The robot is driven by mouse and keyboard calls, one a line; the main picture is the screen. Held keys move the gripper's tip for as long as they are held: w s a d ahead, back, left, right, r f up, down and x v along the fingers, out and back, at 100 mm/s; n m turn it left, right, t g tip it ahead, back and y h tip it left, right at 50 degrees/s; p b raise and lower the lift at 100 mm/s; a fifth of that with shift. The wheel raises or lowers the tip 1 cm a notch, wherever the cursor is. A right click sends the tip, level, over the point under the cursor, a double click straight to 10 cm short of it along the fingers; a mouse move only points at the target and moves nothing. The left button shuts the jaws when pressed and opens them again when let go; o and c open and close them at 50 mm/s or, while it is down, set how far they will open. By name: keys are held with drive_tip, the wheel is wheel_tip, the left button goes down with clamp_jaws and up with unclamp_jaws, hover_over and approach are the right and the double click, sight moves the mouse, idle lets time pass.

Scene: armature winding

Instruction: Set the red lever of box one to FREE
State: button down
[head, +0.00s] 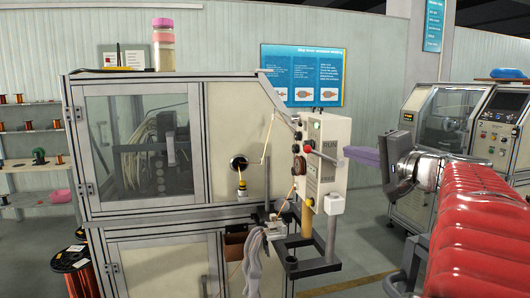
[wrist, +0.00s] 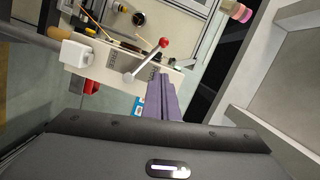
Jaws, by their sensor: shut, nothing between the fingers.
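The grey-white control box (head: 341,131) stands on the front of the winding machine, marked RUN above and FREE below. Its lever has a red ball (head: 308,149) on a pale metal rod. In the wrist view the ball (wrist: 164,42) leans away from the white block near the FREE end, toward the RUN end. My gripper (head: 347,153), with purple fingers, is shut and empty just right of the box, near the RUN label's height. In the wrist view the closed fingertips (wrist: 158,80) are close to the lever; contact cannot be told.
A white block (head: 334,203) on a rod sticks out below the FREE label. A grey stand (head: 313,266) with posts is under the box. The glazed cabinet (head: 140,145) fills the left. Other machines (head: 455,120) stand at the right, with open floor between.

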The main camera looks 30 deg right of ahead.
sight(324, 156)
drive_tip(key=shift+w+a+f, duration=0.2)
drive_tip(key=shift+w+a, duration=0.15)
drive_tip(key=shift+w, duration=1.15)
drive_tip(key=shift+w+a+f, duration=0.15)
drive_tip(key=shift+w+a, duration=0.2)
drive_tip(key=shift+w, duration=1.2)
drive_tip(key=shift+w+a+f, duration=0.2)
drive_tip(key=shift+w+a, duration=0.15)
drive_tip(key=shift+w, duration=1.15)
drive_tip(key=shift+f, duration=0.1)
drive_tip(key=shift+a, duration=0.1)
